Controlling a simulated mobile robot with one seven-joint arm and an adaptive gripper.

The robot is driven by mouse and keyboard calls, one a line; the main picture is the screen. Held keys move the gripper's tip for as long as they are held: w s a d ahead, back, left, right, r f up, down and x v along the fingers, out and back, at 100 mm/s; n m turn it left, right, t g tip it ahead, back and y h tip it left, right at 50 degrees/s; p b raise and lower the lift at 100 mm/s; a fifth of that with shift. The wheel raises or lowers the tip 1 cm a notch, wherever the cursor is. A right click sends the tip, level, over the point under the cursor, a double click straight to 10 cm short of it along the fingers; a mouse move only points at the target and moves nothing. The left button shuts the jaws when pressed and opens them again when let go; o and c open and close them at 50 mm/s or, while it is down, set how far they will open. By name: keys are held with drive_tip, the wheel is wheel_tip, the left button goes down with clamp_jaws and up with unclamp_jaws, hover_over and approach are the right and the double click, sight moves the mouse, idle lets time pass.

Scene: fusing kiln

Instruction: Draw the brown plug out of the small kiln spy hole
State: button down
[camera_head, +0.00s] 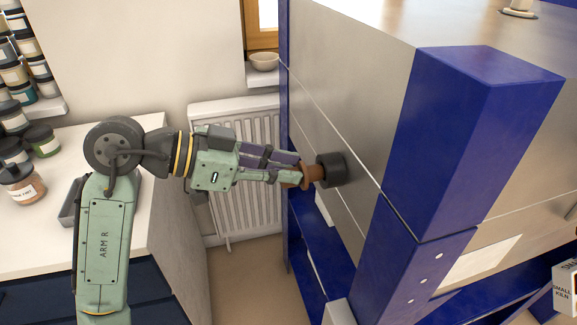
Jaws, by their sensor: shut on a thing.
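The brown plug (311,176) is a short, rounded piece at the side of the kiln. My gripper (290,176) reaches in from the left, level with the plug, and its fingers are shut on the plug's near end. The plug's far end meets a dark round collar (331,170) that stands out from the kiln's grey metal side (352,110). The spy hole itself is hidden by the collar and plug. I cannot tell how deep the plug sits in it.
The kiln has thick blue corner posts (455,150). A white radiator (238,150) stands on the wall behind my gripper. A worktop (150,215) with several jars lies to the left. A small box (566,288) marked "small kiln" is at the lower right.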

drive_tip(key=shift+s+a, duration=0.3)
drive_tip(key=shift+a, duration=0.65)
wheel_tip(320, 180, up, 6)
drive_tip(key=p, duration=0.5)
drive_tip(key=shift+s+a+r, duration=0.15)
drive_tip(key=shift+a+r, duration=0.1)
drive_tip(key=shift+a, duration=0.2)
